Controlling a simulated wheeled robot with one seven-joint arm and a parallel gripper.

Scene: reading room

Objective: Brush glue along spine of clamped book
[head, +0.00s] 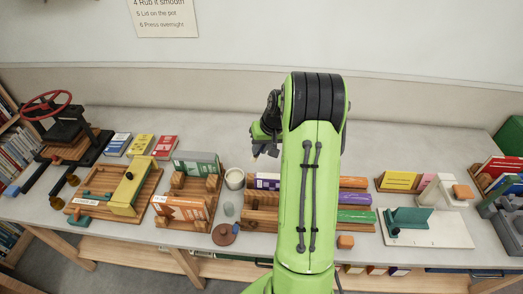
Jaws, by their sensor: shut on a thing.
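My gripper (262,148) is at the middle of the bench, raised over the back part, partly hidden behind my green arm. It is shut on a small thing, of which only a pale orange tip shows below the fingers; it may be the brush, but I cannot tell. A white pot (234,178) stands open just below and left of the gripper, apart from it. A green book (200,158) and an orange book (180,212) stand in wooden holders left of the pot. I cannot tell which book is the clamped one.
A round brown lid (225,234) lies near the front edge. A yellow bar (132,186) on a wooden board and a press with a red wheel (46,104) are at left. My arm hides part of the rack of coloured rolls (355,199). The back strip is mostly clear.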

